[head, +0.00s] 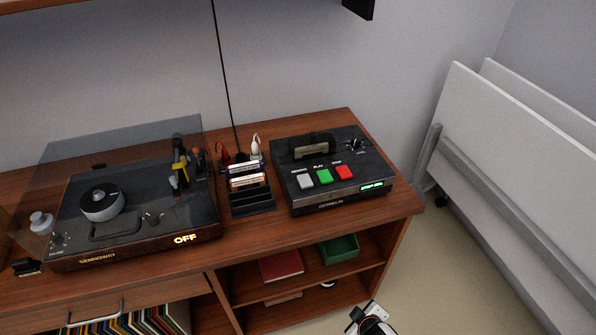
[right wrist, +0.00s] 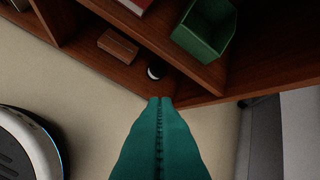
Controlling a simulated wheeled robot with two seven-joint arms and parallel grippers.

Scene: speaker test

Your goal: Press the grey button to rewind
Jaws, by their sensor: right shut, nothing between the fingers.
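The grey button (head: 305,181) is the leftmost of three on the sloped top of a black tape deck (head: 330,203). A green button (head: 324,176) and a red button (head: 344,172) sit to its right. The deck stands on the right end of the wooden cabinet top. Part of my right arm shows at the bottom edge of the head view, below and in front of the cabinet. In the right wrist view my right gripper (right wrist: 160,99) is shut and empty, its teal fingers pointing toward the lower shelves, well away from the button. My left gripper is not in view.
A turntable (head: 135,225) with a raised clear lid stands at the left. A black cassette rack (head: 250,200) stands between it and the deck. Below are shelves with a green box (head: 338,249) and a red book (head: 281,265). White panels (head: 520,150) lean at the right.

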